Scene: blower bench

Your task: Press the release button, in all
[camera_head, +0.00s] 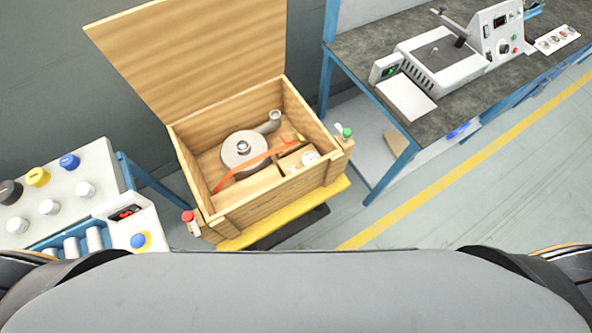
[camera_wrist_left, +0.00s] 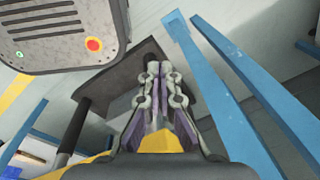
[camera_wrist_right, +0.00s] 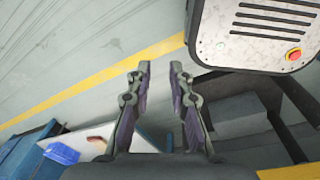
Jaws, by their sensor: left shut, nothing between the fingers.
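No button carries a readable release label. A blue round button (camera_head: 141,240) on a yellow surround sits on the white control panel (camera_head: 125,222) at lower left in the head view. Small red and green buttons (camera_head: 515,44) show on the bench machine at upper right. My left gripper (camera_wrist_left: 158,68) is shut and empty in the left wrist view, over a dark object and the floor. My right gripper (camera_wrist_right: 160,68) is open and empty in the right wrist view, over the floor. Neither gripper shows in the head view, so their distances to the buttons cannot be told.
An open wooden crate (camera_head: 190,178) holds a grey blower (camera_head: 240,155) and an orange strap (camera_head: 240,178). Red (camera_head: 187,216) and green (camera_head: 347,132) topped items sit at its corners. Left is a table (camera_head: 95,165) with several knobs; right is a dark workbench (camera_head: 440,118). Floor is clear at lower right.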

